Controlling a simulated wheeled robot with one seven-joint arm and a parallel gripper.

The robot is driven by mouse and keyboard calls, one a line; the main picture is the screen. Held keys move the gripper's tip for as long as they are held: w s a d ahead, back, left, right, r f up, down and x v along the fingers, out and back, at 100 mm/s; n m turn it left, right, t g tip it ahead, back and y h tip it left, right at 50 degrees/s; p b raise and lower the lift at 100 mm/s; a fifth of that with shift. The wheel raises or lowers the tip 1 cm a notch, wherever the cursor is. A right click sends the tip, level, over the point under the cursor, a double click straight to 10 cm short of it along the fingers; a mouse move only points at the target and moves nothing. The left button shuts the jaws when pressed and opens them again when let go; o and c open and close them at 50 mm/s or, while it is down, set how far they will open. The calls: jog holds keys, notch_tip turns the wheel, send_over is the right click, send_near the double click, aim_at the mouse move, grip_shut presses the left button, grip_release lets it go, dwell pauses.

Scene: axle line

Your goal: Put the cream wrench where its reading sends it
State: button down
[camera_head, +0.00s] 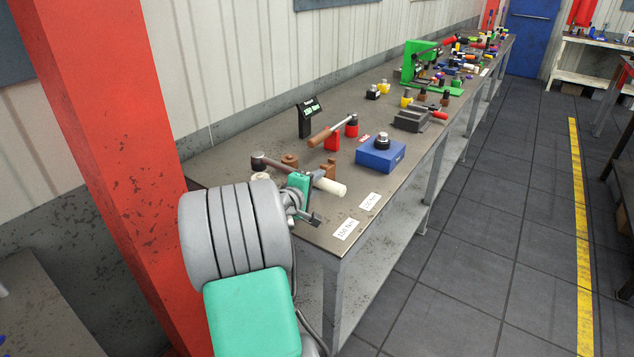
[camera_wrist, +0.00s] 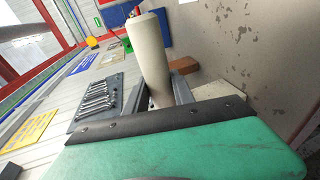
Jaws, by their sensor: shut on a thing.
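In the wrist view the cream handle (camera_wrist: 152,60) stands up between the jaws. A black display (camera_head: 309,118) shows a green reading, apparently 150 Nm. Two white labels lie at the bench's front edge: the nearer (camera_head: 346,229) seems to read 150 Nm, the farther (camera_head: 370,201) 120 Nm.
A brown-handled wrench (camera_head: 322,136) lies by the display, beside red blocks (camera_head: 351,127). A blue box (camera_head: 380,155) with a round dark fitting stands behind the labels. A red post (camera_head: 100,130) rises at left.

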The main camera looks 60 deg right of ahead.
jog(key=shift+f+b, duration=1.4)
jog(key=shift+f, duration=0.25)
jog(key=c, duration=1.3)
grip_release()
jog(key=o, duration=0.3)
jog(key=shift+a+f, duration=0.1)
jog(key=shift+f, duration=0.15)
jog(key=v, duration=0.7)
jog(key=shift+a+r+b, duration=0.25)
jog(key=shift+a+b, duration=0.1)
